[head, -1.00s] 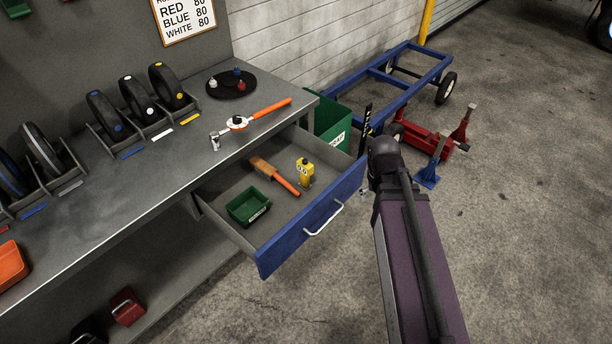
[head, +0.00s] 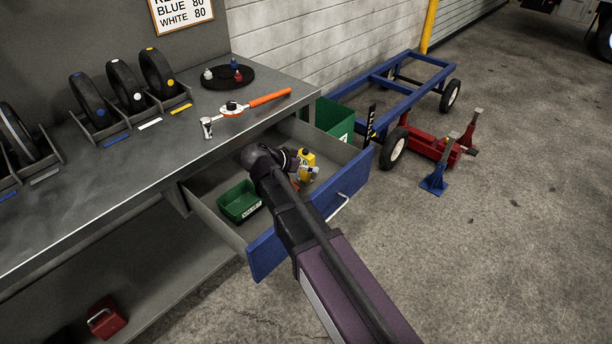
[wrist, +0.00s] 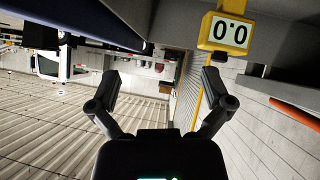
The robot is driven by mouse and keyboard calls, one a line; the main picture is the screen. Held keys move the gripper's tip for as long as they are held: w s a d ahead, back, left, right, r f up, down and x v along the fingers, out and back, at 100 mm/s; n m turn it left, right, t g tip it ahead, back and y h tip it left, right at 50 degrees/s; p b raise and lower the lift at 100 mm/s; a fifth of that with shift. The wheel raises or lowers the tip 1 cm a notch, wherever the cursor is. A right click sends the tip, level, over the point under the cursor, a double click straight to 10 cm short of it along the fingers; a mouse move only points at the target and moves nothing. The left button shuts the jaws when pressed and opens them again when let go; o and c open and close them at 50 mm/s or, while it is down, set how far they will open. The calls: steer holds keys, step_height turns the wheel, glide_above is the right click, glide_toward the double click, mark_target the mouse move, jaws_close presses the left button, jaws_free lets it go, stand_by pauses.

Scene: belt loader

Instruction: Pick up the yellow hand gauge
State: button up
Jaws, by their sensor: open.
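The yellow hand gauge (head: 308,159) stands in the open blue-fronted drawer (head: 267,246), partly hidden behind my arm's end. In the wrist view the gauge (wrist: 228,33) is at the upper right, its white display reading 0.0. My gripper (wrist: 160,82) is open, with nothing between its fingers. The gauge is beyond the right fingertip and not between the fingers. In the head view my gripper (head: 302,170) is over the drawer beside the gauge; whether they touch is not clear there.
A green bin (head: 239,202) sits in the drawer, left of my arm. An orange handle (wrist: 296,108) lies at right in the wrist view. A torque wrench (head: 254,103) and a dark round tray (head: 228,84) are on the bench (head: 120,180). A blue cart (head: 390,80) stands behind.

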mark_target(302, 157)
steer(key=a+m+t+b, duration=0.1)
steer(key=a+t+b, duration=0.1)
steer(key=a, duration=0.7)
steer(key=shift+w+a+f+t+b, duration=0.15)
steer(key=shift+w+t+b, duration=0.25)
steer(key=shift+t, duration=0.2)
steer(key=b+x, duration=0.3)
steer(key=x, duration=0.4)
steer(key=shift+w+d+f, duration=0.15)
steer(key=shift+w+d, duration=0.05)
steer(key=shift+d, duration=0.05)
steer(key=shift+w+d+f, duration=0.1)
steer(key=shift+w+d, duration=0.25)
steer(key=shift+b+x, duration=1)
steer(key=shift+x, duration=1.6)
steer(key=shift+d, duration=0.15)
